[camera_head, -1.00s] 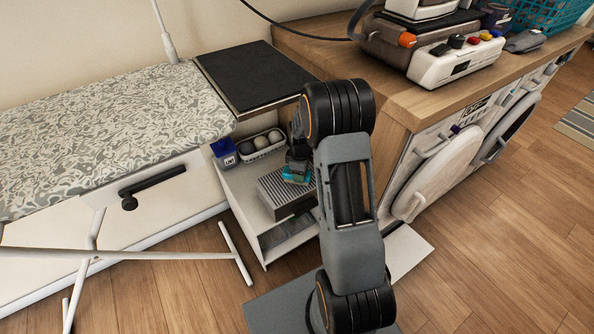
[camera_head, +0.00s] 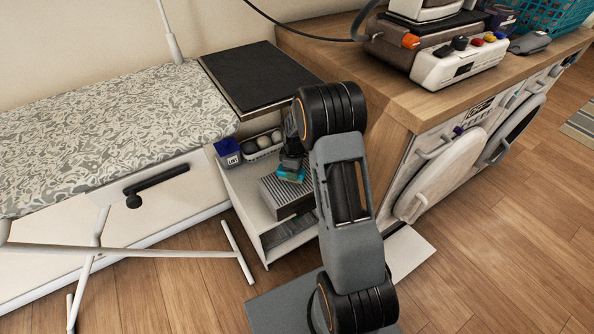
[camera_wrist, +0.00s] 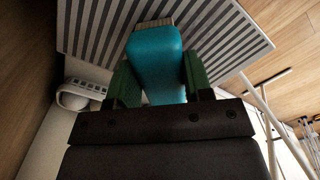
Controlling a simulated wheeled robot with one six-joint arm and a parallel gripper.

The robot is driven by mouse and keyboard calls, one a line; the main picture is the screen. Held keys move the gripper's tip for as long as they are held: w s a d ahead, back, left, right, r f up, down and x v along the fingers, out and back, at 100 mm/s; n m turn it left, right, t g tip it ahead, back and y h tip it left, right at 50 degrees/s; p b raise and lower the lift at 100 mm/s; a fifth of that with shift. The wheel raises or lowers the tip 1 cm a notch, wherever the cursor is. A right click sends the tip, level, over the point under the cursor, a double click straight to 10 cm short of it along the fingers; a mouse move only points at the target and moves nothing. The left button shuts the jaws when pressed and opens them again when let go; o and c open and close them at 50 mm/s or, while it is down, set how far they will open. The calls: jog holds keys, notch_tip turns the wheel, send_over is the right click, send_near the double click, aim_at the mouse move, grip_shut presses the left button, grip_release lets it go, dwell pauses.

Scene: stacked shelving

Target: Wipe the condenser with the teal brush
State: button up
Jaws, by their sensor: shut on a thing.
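The teal brush (camera_wrist: 157,62) is held between the two green finger pads of my gripper (camera_wrist: 158,85) in the wrist view. In the head view the teal brush (camera_head: 291,174) shows at the end of my gripper (camera_head: 291,163). The condenser (camera_head: 285,197) is a grey, ribbed block on the open shelf. In the wrist view the ribbed condenser (camera_wrist: 95,32) lies behind the brush, whose far end overlaps its striped face. I cannot tell whether the brush touches it. My arm hides the condenser's right side in the head view.
A blue box (camera_head: 228,153) and a white basket (camera_head: 257,150) of balls stand at the shelf's back. An ironing board (camera_head: 110,125) is at left, a wooden counter (camera_head: 420,100) at right.

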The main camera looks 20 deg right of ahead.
aim_at(304, 173)
jog(key=shift+r, duration=0.1)
jog(key=shift+s+d, duration=0.4)
jog(key=shift+d, duration=0.25)
jog(key=shift+s+d+f, duration=0.4)
jog(key=shift+s+d, duration=0.15)
jog(key=shift+s, duration=0.25)
jog(key=shift+w+a, duration=0.6)
jog(key=shift+a, duration=0.2)
jog(key=shift+c, duration=0.5)
jog(key=shift+w+a+r, duration=0.3)
jog(key=shift+w+a, duration=0.2)
jog(key=shift+w, duration=0.2)
jog(key=shift+s+d, duration=0.1)
